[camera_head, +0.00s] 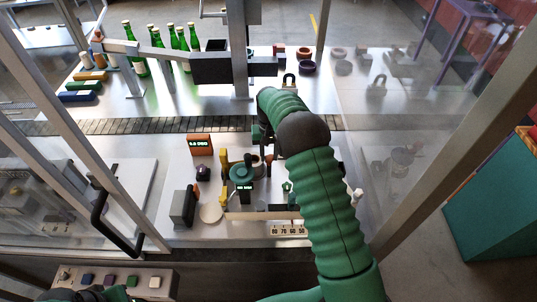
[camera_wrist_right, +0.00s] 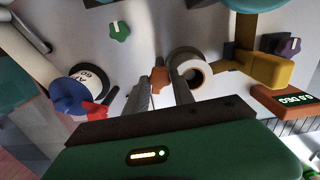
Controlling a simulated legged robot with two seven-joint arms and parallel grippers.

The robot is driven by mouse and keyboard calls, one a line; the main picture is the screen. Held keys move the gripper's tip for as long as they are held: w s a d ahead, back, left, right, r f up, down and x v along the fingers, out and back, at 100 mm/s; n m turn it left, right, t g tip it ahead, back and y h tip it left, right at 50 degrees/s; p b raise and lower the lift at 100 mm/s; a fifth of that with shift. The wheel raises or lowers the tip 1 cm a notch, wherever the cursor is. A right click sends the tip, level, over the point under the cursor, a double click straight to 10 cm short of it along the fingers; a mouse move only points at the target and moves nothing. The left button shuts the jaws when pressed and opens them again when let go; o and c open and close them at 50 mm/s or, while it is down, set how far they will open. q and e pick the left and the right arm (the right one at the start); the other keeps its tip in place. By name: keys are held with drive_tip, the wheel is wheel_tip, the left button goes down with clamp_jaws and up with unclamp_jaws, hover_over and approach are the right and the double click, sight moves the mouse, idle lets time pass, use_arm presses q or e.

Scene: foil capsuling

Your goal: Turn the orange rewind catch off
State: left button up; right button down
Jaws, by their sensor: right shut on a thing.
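The orange catch (camera_wrist_right: 159,80) shows in the right wrist view as a small orange-brown piece beside a roll with a pale core (camera_wrist_right: 191,73). My right gripper (camera_wrist_right: 162,84) has its two dark fingers on either side of the catch and is shut on it. In the head view my right arm reaches over the bench, and the right gripper (camera_head: 266,148) is mostly hidden by its own wrist. I cannot make out the catch in the head view. My left gripper is out of view; only a bit of green arm shows at the bottom left.
An orange display box (camera_head: 200,145) stands left of the mechanism. A teal round part (camera_head: 241,172) and a grey box (camera_head: 184,206) are near it. Green bottles (camera_head: 158,40) stand behind the conveyor (camera_head: 165,125). Metal frame posts and clear panels enclose the bench.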

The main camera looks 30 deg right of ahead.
drive_tip(key=shift+w+d+r+m, duration=0.1)
drive_tip(key=shift+w+r+m, duration=0.1)
drive_tip(key=shift+m, duration=0.3)
drive_tip(key=c, duration=1.5)
unclamp_jaws()
drive_tip(key=o, duration=0.4)
drive_tip(key=shift+s, duration=0.25)
drive_tip(key=shift+f, duration=0.1)
drive_tip(key=shift+w+r, duration=0.1)
drive_tip(key=shift+r, duration=0.1)
wheel_tip(320, 180, up, 8)
drive_tip(key=b, duration=0.2)
drive_tip(key=shift+f+b, duration=0.1)
drive_tip(key=shift+b, duration=0.2)
wheel_tip(320, 180, up, 9)
hover_over(269, 157)
drive_tip(key=shift+f, duration=0.2)
